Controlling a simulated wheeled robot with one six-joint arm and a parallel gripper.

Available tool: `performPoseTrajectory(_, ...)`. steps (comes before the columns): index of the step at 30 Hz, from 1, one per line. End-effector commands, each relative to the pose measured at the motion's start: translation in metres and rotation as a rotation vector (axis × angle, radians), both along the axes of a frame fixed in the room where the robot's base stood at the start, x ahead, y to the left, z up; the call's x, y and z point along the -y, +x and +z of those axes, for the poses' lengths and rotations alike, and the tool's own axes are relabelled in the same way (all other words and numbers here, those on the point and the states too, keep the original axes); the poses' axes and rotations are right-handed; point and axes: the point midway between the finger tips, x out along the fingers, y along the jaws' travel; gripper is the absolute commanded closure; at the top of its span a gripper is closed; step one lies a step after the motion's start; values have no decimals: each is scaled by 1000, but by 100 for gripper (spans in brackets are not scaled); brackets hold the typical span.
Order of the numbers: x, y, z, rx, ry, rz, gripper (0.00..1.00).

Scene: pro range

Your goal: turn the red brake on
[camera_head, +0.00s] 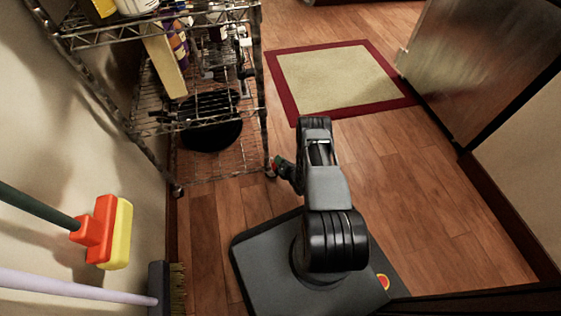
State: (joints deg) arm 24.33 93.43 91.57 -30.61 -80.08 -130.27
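The wire shelf rack (262,110) stands on casters along the left wall. A small red part (277,161), which looks like the red brake, shows low at the rack's front right corner, by a caster (270,173). My gripper (282,168) is low beside this corner, at the left of my arm, very close to the red part. I cannot tell whether they touch. The fingers are small and dark here and partly hidden by the arm, so whether they are open or shut does not show. The brake's exact position is too small to tell.
A brush with an orange and yellow head (102,232) and a broom (160,290) are at the left wall. A beige mat with a red border (335,80) lies ahead. A metal cabinet or door (470,60) stands at right. The wooden floor (440,200) right of my arm is clear.

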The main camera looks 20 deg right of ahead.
Motion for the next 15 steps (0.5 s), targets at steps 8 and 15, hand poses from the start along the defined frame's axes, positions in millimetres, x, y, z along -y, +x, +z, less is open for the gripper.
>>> performPoseTrajectory(8, -1, 0, 0, 1, 3, 4, 100)
performPoseTrajectory(15, 9, -2, -12, 43, 224, 1, 100)
